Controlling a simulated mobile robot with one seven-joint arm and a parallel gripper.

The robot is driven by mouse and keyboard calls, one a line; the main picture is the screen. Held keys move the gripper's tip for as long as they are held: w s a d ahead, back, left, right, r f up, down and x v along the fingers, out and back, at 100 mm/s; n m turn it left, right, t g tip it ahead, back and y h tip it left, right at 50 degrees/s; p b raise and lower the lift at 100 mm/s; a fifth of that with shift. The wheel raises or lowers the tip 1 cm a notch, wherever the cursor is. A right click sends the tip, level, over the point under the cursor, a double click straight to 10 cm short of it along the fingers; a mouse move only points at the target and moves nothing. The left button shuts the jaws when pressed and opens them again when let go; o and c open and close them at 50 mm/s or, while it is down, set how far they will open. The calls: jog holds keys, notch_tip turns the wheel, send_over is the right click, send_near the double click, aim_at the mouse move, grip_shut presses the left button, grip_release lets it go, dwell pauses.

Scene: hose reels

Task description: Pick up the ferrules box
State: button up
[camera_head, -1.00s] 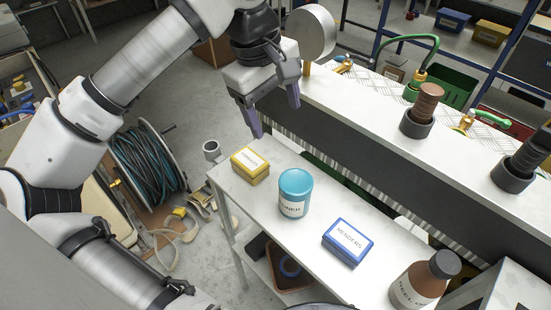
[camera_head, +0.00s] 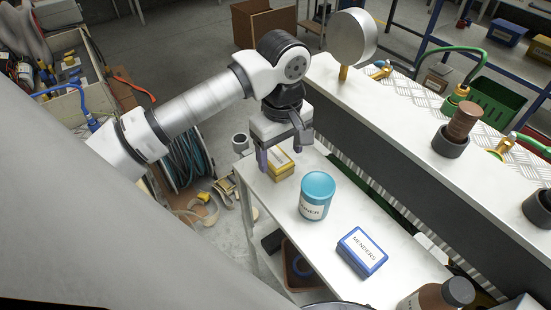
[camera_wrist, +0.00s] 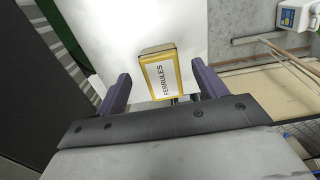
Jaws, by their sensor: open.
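The ferrules box (camera_head: 281,165) is a small yellow box with a white label, at the far left end of the white shelf table (camera_head: 366,226). In the wrist view its label reads FERRULES (camera_wrist: 162,77) and it lies between the two fingers, apart from both. My gripper (camera_head: 281,157) is open and empty just above the box, its purple-grey fingers pointing down. In the wrist view my gripper (camera_wrist: 160,90) has one finger on each side of the box. The gripper partly hides the box in the head view.
A teal tin (camera_head: 317,196) stands close to the right of the box. A blue menders box (camera_head: 362,251) and a brown bottle (camera_head: 437,297) are farther right. A long raised bench (camera_head: 400,118) runs behind the table. A grey mug-like cup (camera_head: 240,143) is beyond its left end.

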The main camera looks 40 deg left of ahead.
aim_at(281, 161)
jog(key=shift+f+p, duration=0.4)
jog(key=shift+f, duration=1.55)
jog(key=c, duration=1.2)
